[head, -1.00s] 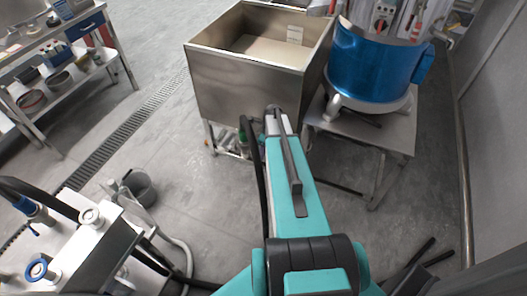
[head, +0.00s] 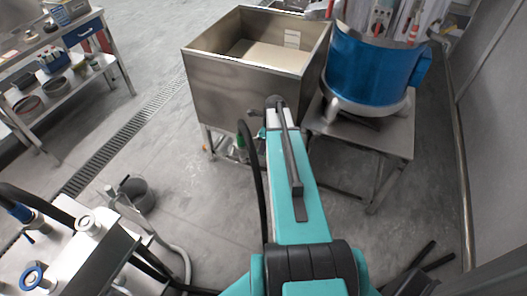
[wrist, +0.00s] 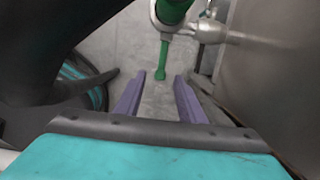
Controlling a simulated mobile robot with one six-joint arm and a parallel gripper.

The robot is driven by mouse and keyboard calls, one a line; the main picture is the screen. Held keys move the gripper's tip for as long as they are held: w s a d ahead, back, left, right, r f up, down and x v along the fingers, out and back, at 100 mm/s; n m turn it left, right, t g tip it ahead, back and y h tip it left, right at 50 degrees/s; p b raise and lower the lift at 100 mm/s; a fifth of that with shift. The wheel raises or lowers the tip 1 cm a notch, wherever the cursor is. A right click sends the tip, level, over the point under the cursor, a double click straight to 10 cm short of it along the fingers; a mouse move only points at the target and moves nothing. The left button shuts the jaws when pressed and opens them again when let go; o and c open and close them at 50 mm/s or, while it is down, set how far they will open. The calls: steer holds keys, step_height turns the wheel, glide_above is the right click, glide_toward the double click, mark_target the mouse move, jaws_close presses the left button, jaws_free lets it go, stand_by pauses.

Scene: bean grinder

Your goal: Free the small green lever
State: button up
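The small green lever (wrist: 162,62) shows in the wrist view at top centre. It hangs from a green body (wrist: 172,10) held in a metal fitting (wrist: 205,30). My gripper (wrist: 163,78) is open, its two purple fingers apart and empty. The lever's lower end appears between and slightly beyond the fingertips; I see no contact. In the head view a bit of green (head: 240,141) shows under the steel tank's front edge, beside my arm's black hose. My gripper is hidden behind my arm there.
The steel tank (head: 240,85) stands close ahead; its wall (wrist: 280,80) fills the right of the wrist view. A blue drum (head: 372,68) sits on a steel table (head: 385,135) to the right. Floor between is clear.

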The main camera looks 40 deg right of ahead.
step_height(320, 180, up, 7)
steer(key=s, duration=0.1)
steer(key=shift+d+b, duration=0.2)
steer(key=shift+b, duration=0.1)
steer(key=shift+r, duration=0.1)
stand_by(0.5)
